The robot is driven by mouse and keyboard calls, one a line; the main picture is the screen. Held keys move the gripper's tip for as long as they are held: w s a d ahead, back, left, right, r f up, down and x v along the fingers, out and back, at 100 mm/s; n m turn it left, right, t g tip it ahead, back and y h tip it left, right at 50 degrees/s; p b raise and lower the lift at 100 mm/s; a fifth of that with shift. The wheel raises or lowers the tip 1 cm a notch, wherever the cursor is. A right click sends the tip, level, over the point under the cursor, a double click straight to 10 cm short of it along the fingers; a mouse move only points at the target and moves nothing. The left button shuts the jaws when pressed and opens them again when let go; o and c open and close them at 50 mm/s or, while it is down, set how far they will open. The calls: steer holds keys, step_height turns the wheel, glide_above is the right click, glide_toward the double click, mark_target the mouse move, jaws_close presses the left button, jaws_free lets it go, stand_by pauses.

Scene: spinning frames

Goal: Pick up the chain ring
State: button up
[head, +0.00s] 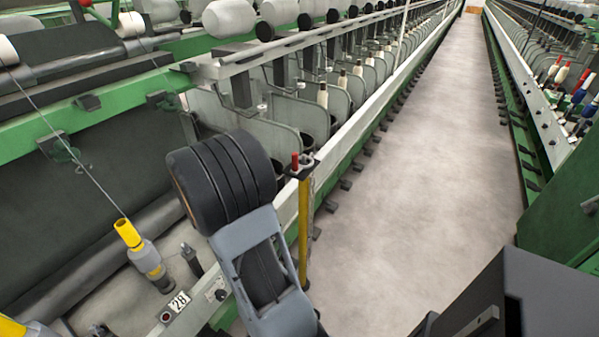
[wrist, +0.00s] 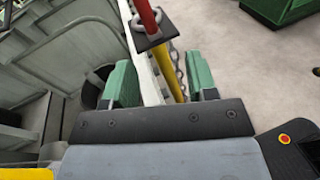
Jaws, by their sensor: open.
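The chain ring (wrist: 148,20) is a pale grey ring around a red peg (wrist: 144,10), on a small black plate (wrist: 152,38) in the wrist view. Its chain (wrist: 179,68) hangs beside the yellow post (wrist: 170,70) that carries the plate. In the head view the ring (head: 302,164) shows small beside the red peg on top of the yellow post (head: 303,225). My gripper (wrist: 161,80) is open, its two green fingers apart and empty. The ring appears beyond the fingertips, above the gap between them. The fingers cannot be made out in the head view.
A spinning frame (head: 230,75) with grey dividers and bobbins lines the left, close to the post. A second frame (head: 560,110) stands on the right. The pale aisle floor (head: 410,190) between them is clear. A yellow-topped bobbin (head: 140,250) stands at lower left.

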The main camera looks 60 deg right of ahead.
steer(key=d+f+n+h, duration=0.1)
steer(key=d, duration=0.1)
glide_toward(299, 168)
steer(key=d+r, duration=0.3)
steer(key=d, duration=0.1)
steer(key=shift+n+t+h, duration=0.3)
steer(key=shift+n, duration=0.1)
steer(key=shift+s+x, duration=0.2)
steer(key=shift+x, duration=0.85)
steer(key=shift+s+x, duration=0.15)
steer(key=shift+x, duration=0.9)
steer(key=shift+s+x, duration=0.2)
steer(key=shift+x, duration=0.85)
steer(key=shift+a+r, duration=0.15)
steer(key=shift+c, duration=0.2)
jaws_close()
